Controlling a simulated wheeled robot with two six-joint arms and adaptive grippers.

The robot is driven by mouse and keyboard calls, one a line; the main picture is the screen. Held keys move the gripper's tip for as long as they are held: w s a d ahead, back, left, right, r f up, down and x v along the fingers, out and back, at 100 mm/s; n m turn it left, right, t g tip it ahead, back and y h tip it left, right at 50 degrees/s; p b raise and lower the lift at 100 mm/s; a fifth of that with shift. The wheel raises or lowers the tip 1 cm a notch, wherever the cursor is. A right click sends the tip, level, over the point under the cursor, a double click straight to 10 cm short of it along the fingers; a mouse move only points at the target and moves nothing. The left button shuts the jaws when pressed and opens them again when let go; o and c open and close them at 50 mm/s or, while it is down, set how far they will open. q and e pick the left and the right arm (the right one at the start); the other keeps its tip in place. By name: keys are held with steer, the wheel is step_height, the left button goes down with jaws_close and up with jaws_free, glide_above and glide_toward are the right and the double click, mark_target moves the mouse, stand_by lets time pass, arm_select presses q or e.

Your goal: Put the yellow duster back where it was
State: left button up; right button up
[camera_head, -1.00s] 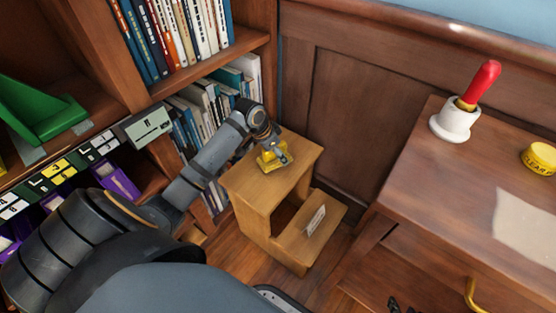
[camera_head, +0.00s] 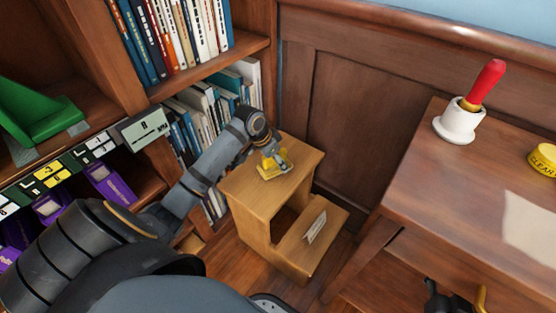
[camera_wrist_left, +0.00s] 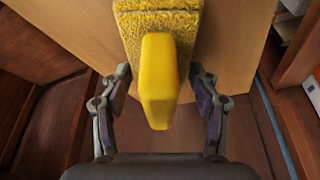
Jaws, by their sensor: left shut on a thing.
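The yellow duster (camera_head: 268,170) is at the top step of the wooden step stool (camera_head: 305,163) in the head view. In the left wrist view the duster (camera_wrist_left: 158,75) has a fuzzy yellow pad and a smooth yellow handle pointing toward my wrist. My left gripper (camera_head: 276,162) is shut on the duster, its two fingers on either side of the handle in the left wrist view (camera_wrist_left: 158,88). I cannot tell whether the pad touches the step.
A bookcase with books (camera_head: 205,115) stands left of the stool. A white card (camera_head: 316,228) is on the lower step.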

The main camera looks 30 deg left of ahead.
arm_select(q)
steer(key=shift+f, duration=0.1)
steer(key=o, duration=1.1)
arm_select(e)
steer(key=shift+s+f, duration=0.2)
steer(key=shift+f, duration=0.2)
